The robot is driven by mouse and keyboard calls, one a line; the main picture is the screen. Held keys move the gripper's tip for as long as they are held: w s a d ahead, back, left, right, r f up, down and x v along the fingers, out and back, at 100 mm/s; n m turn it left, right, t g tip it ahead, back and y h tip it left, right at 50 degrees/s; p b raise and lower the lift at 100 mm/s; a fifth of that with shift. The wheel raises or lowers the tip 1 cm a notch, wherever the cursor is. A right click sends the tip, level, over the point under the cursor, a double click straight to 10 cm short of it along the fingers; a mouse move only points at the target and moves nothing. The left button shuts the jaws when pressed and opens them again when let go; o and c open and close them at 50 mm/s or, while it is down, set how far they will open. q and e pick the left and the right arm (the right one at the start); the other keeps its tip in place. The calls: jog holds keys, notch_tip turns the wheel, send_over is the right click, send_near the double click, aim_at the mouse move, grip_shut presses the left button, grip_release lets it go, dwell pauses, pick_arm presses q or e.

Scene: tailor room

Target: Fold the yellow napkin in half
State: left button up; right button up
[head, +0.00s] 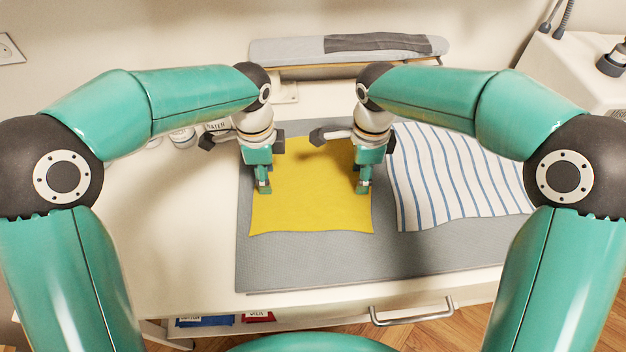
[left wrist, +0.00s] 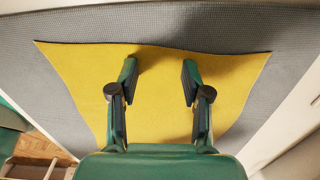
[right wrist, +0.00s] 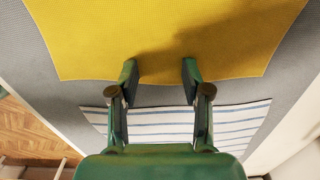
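The yellow napkin (head: 311,207) lies flat and unfolded on the grey mat, its edges slightly wavy. My left gripper (head: 264,188) is over the napkin's left part in the head view. In the left wrist view its fingers (left wrist: 157,78) are apart with only yellow cloth between them. My right gripper (head: 363,187) is over the napkin's right edge in the head view. In the right wrist view its fingers (right wrist: 158,78) are apart, with the tips at the napkin's edge (right wrist: 100,50). Whether the fingertips touch the cloth I cannot tell.
A white cloth with blue stripes (head: 455,185) lies on the mat (head: 300,262) right of the napkin. An ironing board (head: 290,52) stands at the back. The table (head: 180,230) is clear at left. A drawer handle (head: 411,315) is at the front.

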pick_arm(q)
jog(key=shift+c, duration=0.7)
pick_arm(e)
jog(key=shift+c, duration=0.7)
pick_arm(q)
jog(key=shift+s, duration=0.1)
jog(key=c, duration=0.7)
pick_arm(e)
jog(key=c, duration=0.7)
pick_arm(q)
jog(key=shift+f, duration=0.1)
grip_shut()
pick_arm(e)
jog(key=shift+f, duration=0.1)
grip_shut()
pick_arm(q)
jog(key=shift+f, duration=0.1)
pick_arm(e)
jog(key=shift+s+d+f, duration=0.1)
jog(key=shift+s, duration=0.05)
pick_arm(q)
jog(key=shift+a, duration=0.1)
